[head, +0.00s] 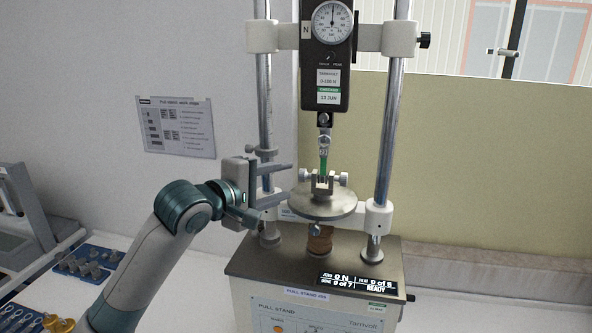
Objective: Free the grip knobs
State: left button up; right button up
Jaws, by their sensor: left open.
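A small metal grip (322,186) sits on the round plate (322,208) of the pull stand. A left grip knob (303,174) and a right grip knob (343,178) stick out from its sides. A green piece (323,164) rises upright from the grip to the fitting (323,142) under the gauge. My left gripper (289,182) is open, its fingers one above the other and pointing right. It appears just left of the left knob, with nothing visible between the fingers; the exact depth gap is unclear. My right gripper is out of view.
The dial gauge (331,22) hangs between two steel columns (388,120). A display (357,284) on the base reads READY. A notice (176,127) is on the wall. Blue trays (88,262) with small parts lie at left.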

pick_arm(q)
jog(key=p+x, duration=0.2)
jog(key=x, duration=0.3)
jog(key=shift+w+d+f, duration=0.1)
jog(key=shift+w+d, duration=0.2)
jog(key=shift+w, duration=0.1)
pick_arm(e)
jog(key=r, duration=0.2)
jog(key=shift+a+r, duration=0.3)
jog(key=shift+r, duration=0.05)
pick_arm(q)
jog(key=shift+c, duration=0.3)
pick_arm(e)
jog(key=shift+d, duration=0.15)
pick_arm(q)
jog(key=c, duration=1)
jog(key=shift+f, duration=0.1)
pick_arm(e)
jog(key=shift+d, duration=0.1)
